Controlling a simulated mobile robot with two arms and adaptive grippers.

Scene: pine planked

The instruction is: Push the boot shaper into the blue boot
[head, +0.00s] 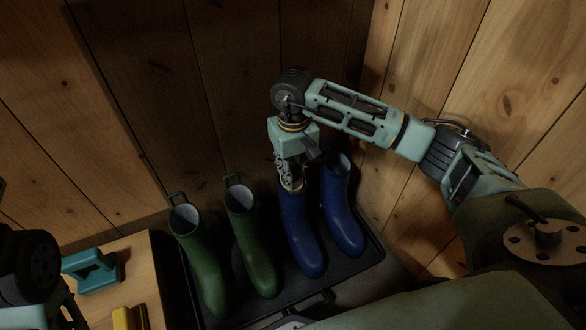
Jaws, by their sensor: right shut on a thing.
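Two blue boots stand upright side by side, the left blue boot (300,232) and the right blue boot (342,212). My right gripper (291,184) points down at the mouth of the left one, its fingers shut. A small tan bit shows between the fingers; it looks like the top of the boot shaper, and the rest is hidden by the gripper and the boot. The mouth of the right blue boot is open and pale inside. My left arm shows only partly at the lower left edge, and its fingers cannot be made out.
Two green boots (255,245) with pull loops stand left of the blue ones. All stand on a dark tray (368,262). A wooden table (143,268) at the lower left holds a teal handled object (94,272) and a yellow object (126,318). Plank walls close off the back and right.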

